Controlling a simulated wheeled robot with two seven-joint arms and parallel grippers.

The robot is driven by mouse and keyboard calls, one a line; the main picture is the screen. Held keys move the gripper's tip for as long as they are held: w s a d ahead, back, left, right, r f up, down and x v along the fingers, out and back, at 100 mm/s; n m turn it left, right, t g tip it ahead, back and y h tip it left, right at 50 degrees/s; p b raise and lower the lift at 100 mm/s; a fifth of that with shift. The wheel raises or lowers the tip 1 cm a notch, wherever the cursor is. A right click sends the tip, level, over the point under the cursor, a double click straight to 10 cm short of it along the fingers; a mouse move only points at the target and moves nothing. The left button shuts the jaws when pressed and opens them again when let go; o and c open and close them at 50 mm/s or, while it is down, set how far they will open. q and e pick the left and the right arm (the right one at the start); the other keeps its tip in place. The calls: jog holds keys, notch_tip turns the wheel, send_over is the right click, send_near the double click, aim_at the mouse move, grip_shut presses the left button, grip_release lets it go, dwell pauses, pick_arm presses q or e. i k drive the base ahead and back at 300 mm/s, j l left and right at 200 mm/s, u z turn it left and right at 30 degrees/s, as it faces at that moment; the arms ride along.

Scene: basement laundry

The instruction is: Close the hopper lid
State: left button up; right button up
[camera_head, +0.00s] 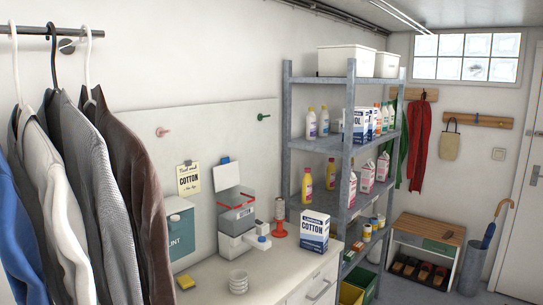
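A small appliance with a grey hopper (237,220) stands on the counter against the wall panel. The hopper has a red band near its upper edge and a white base (235,246) below it. A pale grey lid (227,175) stands raised above the back of the hopper, so the hopper looks open. I cannot make out the hinge or the hopper's inside. Neither of my grippers is in view.
A white ribbed cup (238,282) and yellow sponge (185,282) lie in front. Hanging clothes (100,190) fill the left side. A stocked metal shelf (345,150) stands right.

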aim_at(226, 175)
jog(key=i+l+z, duration=0.3)
jog(key=i, duration=0.15)
jog(key=i+l+z, duration=0.35)
jog(key=i+z, duration=0.3)
jog(key=i, duration=0.25)
